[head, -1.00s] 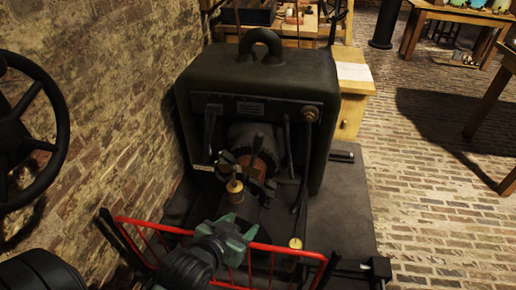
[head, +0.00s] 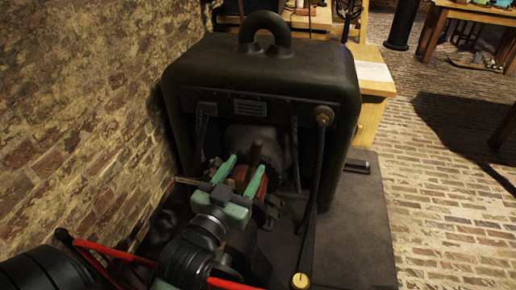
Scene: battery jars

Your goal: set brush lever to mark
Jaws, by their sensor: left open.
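The dark machine (head: 262,75) stands at the middle, with a loop handle on top. A short dark lever (head: 256,150), which looks like the brush lever, sticks up in front of its round hub (head: 250,136). A copper-brown part (head: 259,184) shows just below it. My left gripper (head: 247,164) has green fingers, is open and reaches up to the lever. The lever's upper end appears between the fingertips; I cannot tell whether either finger touches it. I cannot make out a mark. The gripper hides the lower front of the hub. My right gripper is not in view.
A red rail (head: 105,250) crosses the front left. A brick wall (head: 75,130) is close on the left. The brick floor (head: 440,200) at right is open.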

